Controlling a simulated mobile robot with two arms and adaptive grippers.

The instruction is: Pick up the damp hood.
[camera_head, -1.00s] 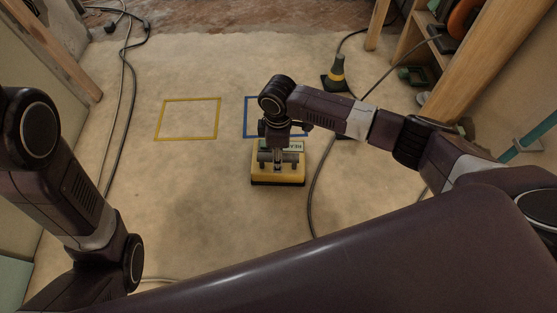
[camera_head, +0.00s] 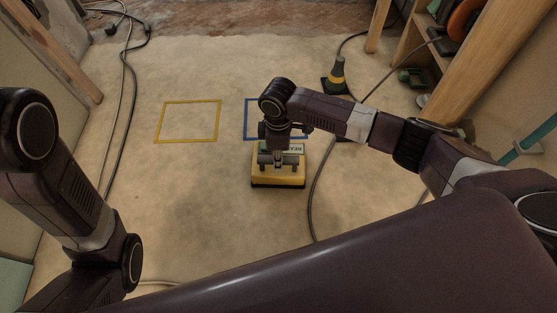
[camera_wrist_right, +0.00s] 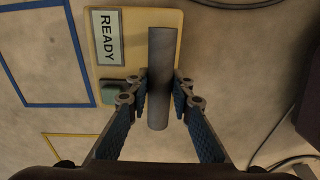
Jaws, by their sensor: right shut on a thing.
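The damp hood (camera_head: 262,178) appears to be the yellow box with a dark lower edge, a grey bar handle and a label. In the right wrist view its yellow top (camera_wrist_right: 136,45) shows the label "READY", a small green block and the grey handle (camera_wrist_right: 159,80). My right gripper (camera_head: 278,161) is over the hood in the head view. In the right wrist view its two fingers (camera_wrist_right: 160,88) are closed on the handle from both sides. I cannot tell whether the hood's underside is clear of the floor. My left arm shows at the left; its gripper is out of view.
A yellow taped square (camera_head: 158,121) and a blue taped outline (camera_head: 246,119) lie on the floor beyond the hood. A dark and yellow tool (camera_head: 337,72) stands behind right. Cables run at left and right. Wooden shelving (camera_head: 474,65) stands at right. The floor left of the hood is clear.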

